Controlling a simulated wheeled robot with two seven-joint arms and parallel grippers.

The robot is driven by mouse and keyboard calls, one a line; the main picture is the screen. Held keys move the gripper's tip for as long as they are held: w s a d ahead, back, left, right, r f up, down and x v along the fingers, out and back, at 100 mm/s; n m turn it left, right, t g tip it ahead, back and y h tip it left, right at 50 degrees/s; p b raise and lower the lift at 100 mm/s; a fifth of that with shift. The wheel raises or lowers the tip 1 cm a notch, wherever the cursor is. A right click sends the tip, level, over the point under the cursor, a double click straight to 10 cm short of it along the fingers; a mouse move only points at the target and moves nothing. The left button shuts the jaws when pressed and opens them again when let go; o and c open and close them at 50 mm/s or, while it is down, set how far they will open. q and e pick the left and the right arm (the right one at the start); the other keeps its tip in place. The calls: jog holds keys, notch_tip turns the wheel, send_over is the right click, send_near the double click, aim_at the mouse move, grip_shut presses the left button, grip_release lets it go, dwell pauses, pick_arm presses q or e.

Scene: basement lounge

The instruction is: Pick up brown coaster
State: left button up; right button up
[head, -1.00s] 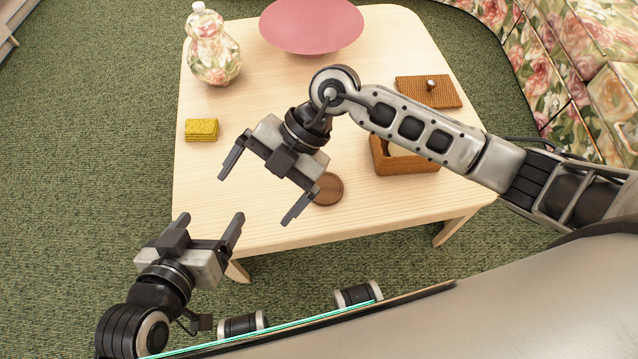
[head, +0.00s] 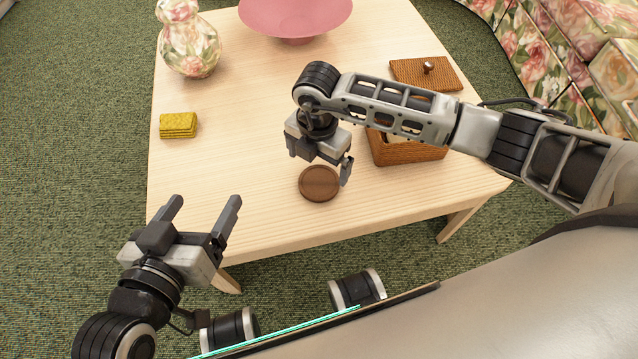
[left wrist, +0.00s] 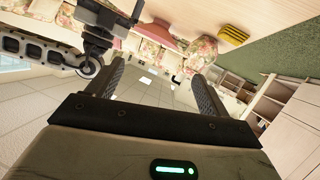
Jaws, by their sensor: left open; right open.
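The brown coaster (head: 319,184) is a round, dark brown disc lying flat on the light wooden table (head: 240,130), near its front edge. My right gripper (head: 330,172) is open and empty, just above and behind the coaster, with one finger by its right rim. I cannot tell whether it touches the coaster. My left gripper (head: 205,215) is open and empty at the table's front left corner, well away from the coaster. In the left wrist view, the left gripper's fingers (left wrist: 160,85) are spread with nothing between them. My right gripper also shows there (left wrist: 115,22).
A woven box (head: 405,150) stands right of the coaster, partly behind my right arm, with its lid (head: 425,74) behind it. A yellow block-like stack (head: 178,125), a floral vase (head: 189,42) and a pink bowl (head: 295,15) are farther back. The table's left middle is clear.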

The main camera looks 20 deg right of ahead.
aim_at(320, 180)
jog(key=f+b, duration=0.1)
jog(key=f, duration=0.1)
jog(key=f+b, duration=0.1)
jog(key=f, duration=0.2)
jog(key=shift+s+d, duration=0.2)
jog(key=shift+f, duration=0.25)
jog(key=shift+r, duration=0.1)
pick_arm(q)
jog(key=shift+w+d+r+n+t+h, duration=0.2)
jog(key=shift+d+r+n+t+h, duration=0.15)
jog(key=shift+r, duration=0.25)
pick_arm(e)
jog(key=c, duration=0.9)
